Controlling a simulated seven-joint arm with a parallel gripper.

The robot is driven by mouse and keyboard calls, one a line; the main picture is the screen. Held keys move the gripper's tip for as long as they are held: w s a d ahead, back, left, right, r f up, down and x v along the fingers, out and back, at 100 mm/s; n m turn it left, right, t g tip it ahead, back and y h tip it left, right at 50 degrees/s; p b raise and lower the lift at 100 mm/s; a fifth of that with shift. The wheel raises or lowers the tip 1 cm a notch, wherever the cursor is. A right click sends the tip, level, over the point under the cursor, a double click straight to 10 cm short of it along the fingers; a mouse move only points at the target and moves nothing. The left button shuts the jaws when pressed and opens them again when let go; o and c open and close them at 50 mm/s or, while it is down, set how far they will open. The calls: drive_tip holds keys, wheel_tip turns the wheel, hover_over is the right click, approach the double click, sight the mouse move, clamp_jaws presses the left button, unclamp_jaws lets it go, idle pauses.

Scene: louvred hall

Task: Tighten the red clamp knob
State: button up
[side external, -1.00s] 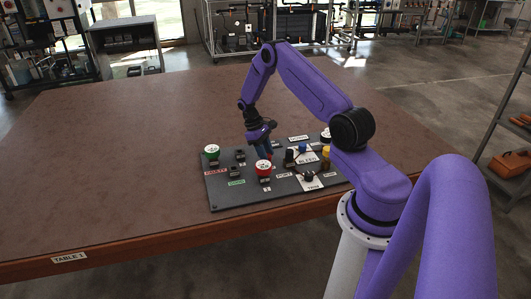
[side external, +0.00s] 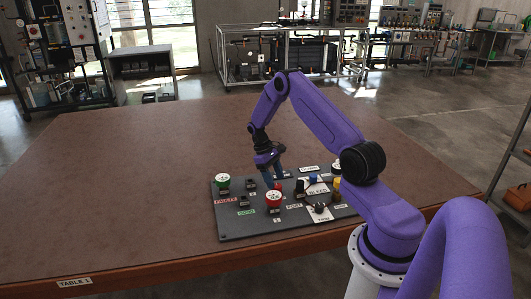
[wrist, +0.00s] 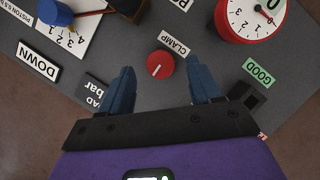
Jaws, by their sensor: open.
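The red clamp knob (wrist: 160,65) is a small round dial with a pale line across its top, beside a white CLAMP label (wrist: 173,42) in the wrist view. My gripper (wrist: 163,84) is open, with one blue finger on each side of the knob's near side. The fingertips stand apart from the knob, which lies midway between them and slightly beyond in the picture. In the side view my gripper (side external: 272,181) points down over the grey panel (side external: 232,226). The knob is only a small red patch there, partly hidden by the fingers.
A red-rimmed gauge (wrist: 252,12) stands close to the knob. A green-rimmed gauge (side external: 222,181), a blue knob (wrist: 54,12), and several labels, switches and other knobs crowd the panel. The brown table (side external: 130,180) is clear to the left.

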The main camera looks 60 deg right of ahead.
drive_tip(key=v, duration=1.5)
drive_tip(key=shift+w, duration=0.1)
drive_tip(key=s+a+r+n+t+h, duration=0.1)
drive_tip(key=s+a+r+n, duration=0.3)
drive_tip(key=a, duration=0.9)
drive_tip(key=s+a+r+n+t, duration=0.2)
drive_tip(key=a+r, duration=0.3)
drive_tip(key=a, duration=0.9)
drive_tip(key=s+a+r+n, duration=0.25)
drive_tip(key=s+a, duration=0.45)
drive_tip(key=s, duration=0.4)
drive_tip(key=s+f+n+t+y, duration=0.1)
drive_tip(key=s+n, duration=0.3)
drive_tip(key=s, duration=1.1)
drive_tip(key=shift+f+t, duration=0.3)
drive_tip(key=shift+f, duration=0.05)
drive_tip(key=shift+d, duration=0.1)
